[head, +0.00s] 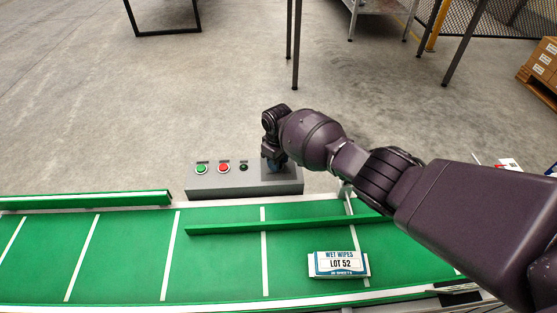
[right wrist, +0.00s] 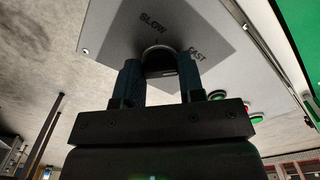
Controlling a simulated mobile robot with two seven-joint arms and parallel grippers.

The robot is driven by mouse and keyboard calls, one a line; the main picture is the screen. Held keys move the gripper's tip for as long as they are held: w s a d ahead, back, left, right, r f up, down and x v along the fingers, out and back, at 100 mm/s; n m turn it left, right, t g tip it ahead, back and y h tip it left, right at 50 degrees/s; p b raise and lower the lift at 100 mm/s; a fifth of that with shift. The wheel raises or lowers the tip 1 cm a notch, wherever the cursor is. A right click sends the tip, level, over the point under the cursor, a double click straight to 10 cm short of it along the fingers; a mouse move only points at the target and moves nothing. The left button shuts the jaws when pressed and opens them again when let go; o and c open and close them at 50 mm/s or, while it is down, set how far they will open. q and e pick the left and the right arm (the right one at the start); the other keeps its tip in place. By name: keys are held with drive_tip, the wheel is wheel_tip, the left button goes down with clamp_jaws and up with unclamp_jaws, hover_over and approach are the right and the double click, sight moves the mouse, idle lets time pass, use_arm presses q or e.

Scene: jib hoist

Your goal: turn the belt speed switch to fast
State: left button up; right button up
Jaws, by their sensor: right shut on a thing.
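The belt speed switch (right wrist: 159,58) is a dark round knob on a light grey plate (right wrist: 185,25) lettered SLOW and FAST, seen in the right wrist view. My right gripper (right wrist: 160,78) has its two fingers on either side of the knob and is shut on it. Which word the knob points to cannot be told, as the fingers cover much of it. In the head view my right gripper (head: 274,160) is at the right end of the grey control box (head: 240,188) and hides the switch there. My left gripper is out of view.
The box also carries a green button (head: 201,169), a red button (head: 223,169) and a small black one (head: 243,167). A green belt (head: 120,250) runs in front, with a green guide bar (head: 230,228) and a wet wipes pack (head: 339,264). Bare floor lies behind.

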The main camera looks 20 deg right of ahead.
drive_tip(key=shift+f+m, duration=0.1)
drive_tip(key=shift+m, duration=0.2)
idle(0.4)
drive_tip(key=o, duration=0.9)
drive_tip(key=shift+o, duration=0.2)
